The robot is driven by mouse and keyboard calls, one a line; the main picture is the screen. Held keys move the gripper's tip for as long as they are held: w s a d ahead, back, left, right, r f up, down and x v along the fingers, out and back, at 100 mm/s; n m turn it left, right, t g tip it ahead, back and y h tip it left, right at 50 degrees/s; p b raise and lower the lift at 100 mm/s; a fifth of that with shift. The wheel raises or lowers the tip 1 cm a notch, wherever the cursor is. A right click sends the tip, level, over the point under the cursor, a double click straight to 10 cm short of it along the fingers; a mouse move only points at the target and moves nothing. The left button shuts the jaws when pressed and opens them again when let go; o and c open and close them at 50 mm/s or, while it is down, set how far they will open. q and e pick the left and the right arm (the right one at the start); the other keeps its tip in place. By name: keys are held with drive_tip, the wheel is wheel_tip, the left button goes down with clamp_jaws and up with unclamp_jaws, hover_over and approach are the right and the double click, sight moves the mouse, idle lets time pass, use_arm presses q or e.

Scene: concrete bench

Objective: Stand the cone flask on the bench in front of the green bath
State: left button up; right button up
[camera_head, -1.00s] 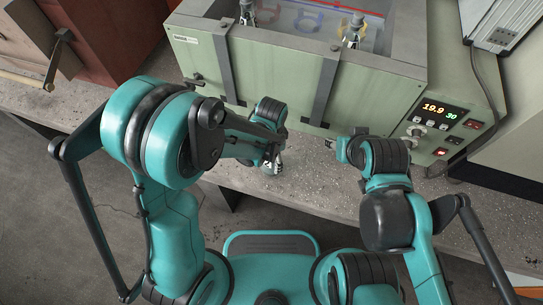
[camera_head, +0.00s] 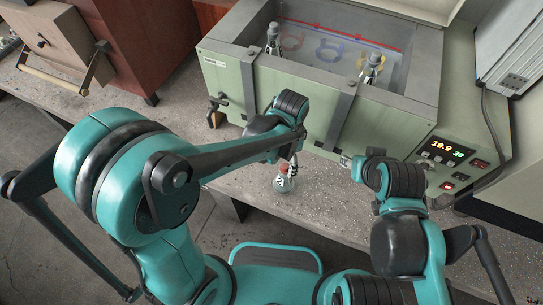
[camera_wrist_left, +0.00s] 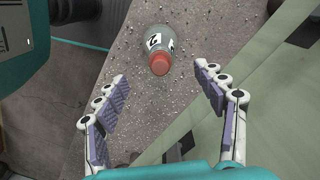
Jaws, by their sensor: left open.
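The cone flask (camera_head: 284,184) stands upright on the concrete bench (camera_head: 330,208), in front of the green bath (camera_head: 300,98). It has an orange-red cap and a label with dark marks. The left wrist view shows the flask (camera_wrist_left: 156,40) from above, its cap (camera_wrist_left: 159,64) towards me. My left gripper (camera_head: 294,164) is open just above and behind the flask; in the wrist view its fingers (camera_wrist_left: 160,78) are spread wide, with clear space between them and the flask. My right gripper (camera_head: 347,161) is near the bath front, to the right; its jaws are too small to read.
Two capped vessels (camera_head: 273,40) (camera_head: 372,68) stand inside the bath near coloured rings (camera_head: 337,50). Dark straps (camera_head: 340,112) cross the bath front. A control panel (camera_head: 448,156) is at right. A wooden box (camera_head: 65,42) is at left. Bare bench lies right of the flask.

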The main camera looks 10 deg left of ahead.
use_arm(q)
drive_tip(key=s+a+r+n+t, duration=0.2)
drive_tip(key=a+r+n, duration=0.4)
drive_tip(key=a, duration=0.3)
drive_tip(key=s+a+r+n+t, duration=0.3)
drive_tip(key=a+r+n+t, duration=0.2)
drive_tip(key=a, duration=0.3)
drive_tip(key=shift+s+a+r+n, duration=0.2)
drive_tip(key=shift+a+r+n, duration=0.3)
drive_tip(key=shift+n, duration=0.3)
